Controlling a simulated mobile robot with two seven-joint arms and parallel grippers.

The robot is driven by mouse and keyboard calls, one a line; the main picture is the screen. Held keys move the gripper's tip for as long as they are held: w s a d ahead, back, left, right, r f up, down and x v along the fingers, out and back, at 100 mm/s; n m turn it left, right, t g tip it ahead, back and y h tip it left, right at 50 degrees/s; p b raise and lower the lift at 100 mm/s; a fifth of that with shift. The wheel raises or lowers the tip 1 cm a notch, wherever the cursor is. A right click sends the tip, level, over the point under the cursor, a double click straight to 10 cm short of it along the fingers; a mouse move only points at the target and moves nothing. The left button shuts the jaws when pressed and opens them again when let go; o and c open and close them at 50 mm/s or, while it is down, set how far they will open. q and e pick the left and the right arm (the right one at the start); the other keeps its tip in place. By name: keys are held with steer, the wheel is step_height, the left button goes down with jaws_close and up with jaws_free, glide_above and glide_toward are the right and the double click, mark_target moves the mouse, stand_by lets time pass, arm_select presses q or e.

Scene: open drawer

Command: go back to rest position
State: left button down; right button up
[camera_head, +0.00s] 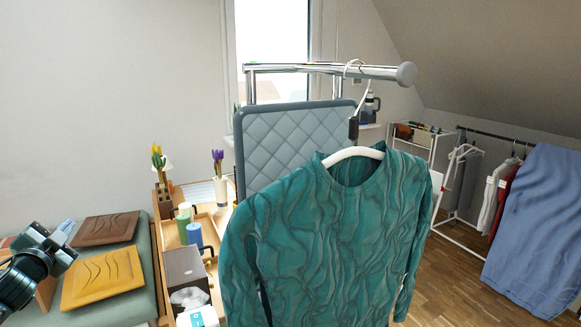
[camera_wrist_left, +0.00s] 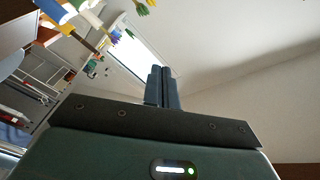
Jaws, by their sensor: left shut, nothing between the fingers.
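My left gripper (camera_head: 62,232) is at the lower left in the head view, beside two boards on a green surface, and touches nothing I can see. In the left wrist view its two dark fingers (camera_wrist_left: 163,85) are together, with nothing between them. My right gripper is in neither view. A light wooden drawer or tray (camera_head: 163,277) is right of the boards. It holds a green candle (camera_head: 183,229), a blue candle (camera_head: 194,236) and a dark box (camera_head: 185,266). The shirt hides part of that area.
A teal patterned shirt (camera_head: 330,230) hangs on a white hanger from a chrome rail (camera_head: 330,68), close in front. Brown (camera_head: 107,229) and yellow (camera_head: 103,278) boards lie near my left gripper. A clothes rack (camera_head: 490,135) and blue cloth (camera_head: 537,230) are at the right. Wooden floor shows between.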

arm_select(q)
steer(key=s+d+f+n+g+h, duration=0.1)
steer(key=s+d+f+g+h, duration=0.1)
steer(key=s+d+f, duration=0.4)
steer(key=s+d+f+g+h, duration=0.1)
steer(key=d+f, duration=0.7)
steer(key=f, duration=0.3)
steer(key=s+d+f+n+g+h, duration=0.1)
steer(key=s+d+f+g+h, duration=0.1)
steer(key=s+d+f, duration=0.4)
steer(key=s+d+f+n+g+h, duration=0.1)
steer(key=s+d+f, duration=0.2)
steer(key=s+d, duration=0.4)
steer(key=s+d+f+n+g+h, duration=0.1)
steer(key=s+d+f, duration=0.3)
steer(key=s+d, duration=0.4)
steer(key=d+n+h, duration=0.1)
steer(key=d, duration=0.5)
steer(key=shift+s, duration=0.3)
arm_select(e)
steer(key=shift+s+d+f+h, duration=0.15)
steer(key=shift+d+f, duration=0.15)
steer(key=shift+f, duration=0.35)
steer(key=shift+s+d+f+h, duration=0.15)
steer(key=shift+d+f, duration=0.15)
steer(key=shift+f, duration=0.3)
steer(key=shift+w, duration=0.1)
